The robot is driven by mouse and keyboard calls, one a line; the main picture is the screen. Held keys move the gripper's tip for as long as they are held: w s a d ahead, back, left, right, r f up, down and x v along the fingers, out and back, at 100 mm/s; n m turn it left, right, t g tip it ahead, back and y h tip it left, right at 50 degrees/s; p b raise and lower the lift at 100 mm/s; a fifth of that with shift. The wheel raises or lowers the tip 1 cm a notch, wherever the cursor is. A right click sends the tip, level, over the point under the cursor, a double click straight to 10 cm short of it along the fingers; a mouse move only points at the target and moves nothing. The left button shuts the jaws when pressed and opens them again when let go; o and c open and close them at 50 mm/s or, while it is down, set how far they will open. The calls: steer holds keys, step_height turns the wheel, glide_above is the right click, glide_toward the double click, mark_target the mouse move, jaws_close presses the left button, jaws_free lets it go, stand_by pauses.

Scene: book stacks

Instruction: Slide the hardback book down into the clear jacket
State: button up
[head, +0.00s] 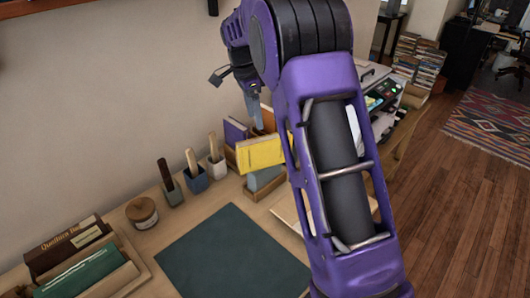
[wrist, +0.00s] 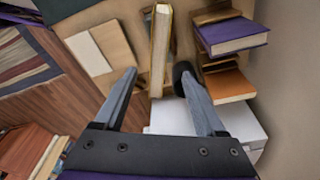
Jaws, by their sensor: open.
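A yellow hardback book (head: 260,152) stands near the back of the desk, partly behind my arm. In the wrist view the yellow book (wrist: 161,40) shows edge-on, its pale pages and cover reaching between my fingertips. My gripper (wrist: 157,72) is open, with one finger on each side of the book and a gap visible on both sides. In the head view my gripper (head: 256,118) points down just behind the book; only part of it shows. I cannot make out the clear jacket in either view.
A purple book (head: 235,130) stands behind the yellow one; a purple book (wrist: 235,35) and an orange book (wrist: 228,86) lie close to my right finger in the wrist view. The dark green mat (head: 232,255) is clear.

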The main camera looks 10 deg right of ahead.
mark_target(266, 146)
steer(key=f, duration=0.2)
steer(key=d+f, duration=0.1)
steer(key=f, duration=0.5)
steer(key=shift+w+d, duration=0.1)
steer(key=shift+d, duration=0.05)
steer(key=d+f, duration=0.1)
steer(key=f, duration=0.1)
steer(key=d+f, duration=0.1)
steer(key=shift+f, duration=0.4)
steer(key=shift+w+d+f, duration=0.1)
steer(key=shift+f, duration=0.4)
jaws_close()
